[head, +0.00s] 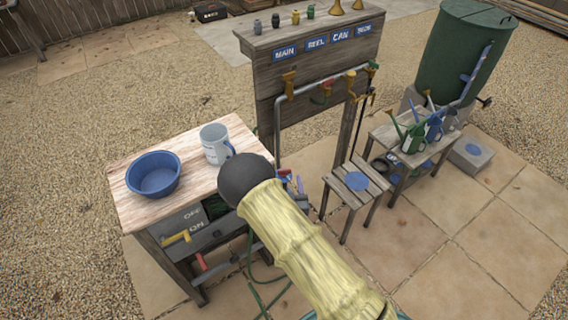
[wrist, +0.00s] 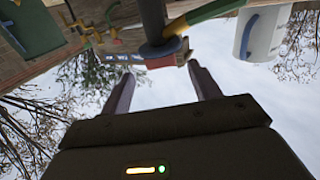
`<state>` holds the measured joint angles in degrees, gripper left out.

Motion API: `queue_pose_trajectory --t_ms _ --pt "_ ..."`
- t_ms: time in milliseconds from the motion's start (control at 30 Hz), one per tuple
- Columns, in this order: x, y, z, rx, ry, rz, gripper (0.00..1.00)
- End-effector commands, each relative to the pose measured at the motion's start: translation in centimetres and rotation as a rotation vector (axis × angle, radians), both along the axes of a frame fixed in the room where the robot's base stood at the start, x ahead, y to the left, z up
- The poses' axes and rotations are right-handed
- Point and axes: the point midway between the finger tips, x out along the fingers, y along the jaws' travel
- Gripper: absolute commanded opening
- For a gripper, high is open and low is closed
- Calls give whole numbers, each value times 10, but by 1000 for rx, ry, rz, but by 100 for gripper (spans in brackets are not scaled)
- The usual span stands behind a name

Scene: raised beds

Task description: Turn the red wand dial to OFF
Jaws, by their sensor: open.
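My gripper (wrist: 160,72) is open in the wrist view, with its two fingers apart and nothing held between them. A small red part (wrist: 182,58) and a dark blue ring on a grey stem are just beyond the fingertips. I cannot tell whether this red part is the wand dial, and no pointer or setting on it is readable. In the head view, small red and blue parts (head: 285,177) show beside the table's right edge, partly hidden by my arm.
A blue bowl (head: 154,174) and a white mug (head: 216,144) stand on the wooden table (head: 128,197). A signed tap board (head: 310,75) stands behind, with a small stool (head: 358,182) in front. Watering cans (head: 412,133) stand on a bench at right. Paving at front right is clear.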

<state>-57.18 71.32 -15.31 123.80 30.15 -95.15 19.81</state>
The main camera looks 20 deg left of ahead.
Motion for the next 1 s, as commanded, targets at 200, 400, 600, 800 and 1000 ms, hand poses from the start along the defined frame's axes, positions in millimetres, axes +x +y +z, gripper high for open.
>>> queue_pose_trajectory --t_ms 200,400,600,800,1000 --pt "34 13 3 0 -3 1 62" --pt "58 22 2 0 -1 -1 62" --pt "66 25 0 -1 0 0 62" --pt "66 25 0 -1 1 0 62" --pt "65 25 0 -1 0 0 24"
